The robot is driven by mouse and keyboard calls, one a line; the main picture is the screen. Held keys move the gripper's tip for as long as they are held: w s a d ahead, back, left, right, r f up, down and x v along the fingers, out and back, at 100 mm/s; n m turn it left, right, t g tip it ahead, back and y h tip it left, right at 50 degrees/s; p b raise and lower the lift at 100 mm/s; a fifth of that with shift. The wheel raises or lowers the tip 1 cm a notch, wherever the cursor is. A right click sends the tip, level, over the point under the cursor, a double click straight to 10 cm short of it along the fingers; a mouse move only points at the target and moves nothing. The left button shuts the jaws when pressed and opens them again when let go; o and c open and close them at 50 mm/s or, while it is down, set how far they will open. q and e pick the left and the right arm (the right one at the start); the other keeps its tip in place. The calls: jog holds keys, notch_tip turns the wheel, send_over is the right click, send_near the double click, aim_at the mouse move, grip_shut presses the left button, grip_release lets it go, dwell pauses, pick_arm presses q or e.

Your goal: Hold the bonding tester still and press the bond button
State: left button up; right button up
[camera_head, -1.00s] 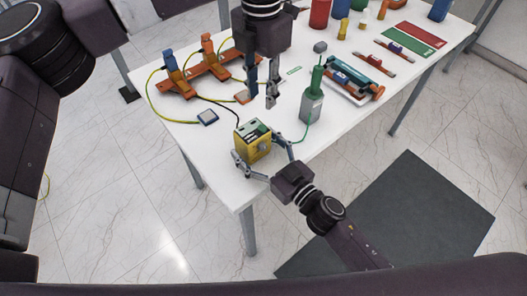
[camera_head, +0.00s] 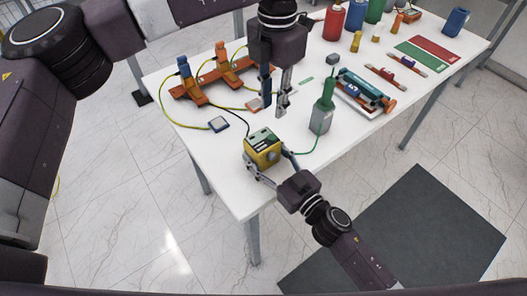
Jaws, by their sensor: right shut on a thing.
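The bonding tester (camera_head: 266,153), a yellow box with a dark green and white top face, stands near the table's front left edge. My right gripper (camera_head: 264,163) has its fingers on both sides of it and is shut on it. My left gripper (camera_head: 274,105) hangs pointing down, above and behind the tester in the picture, apart from it. Its two fingers are apart with nothing between them. The bond button is too small to make out on the tester's top.
A grey and green bushing (camera_head: 322,114) stands right of the tester, with a green wire to it. Orange stands (camera_head: 212,80) with yellow wires and a small blue-grey pad (camera_head: 218,124) lie left. The white table's (camera_head: 210,152) front left is clear.

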pick_arm(q)
grip_shut()
dwell(1.1)
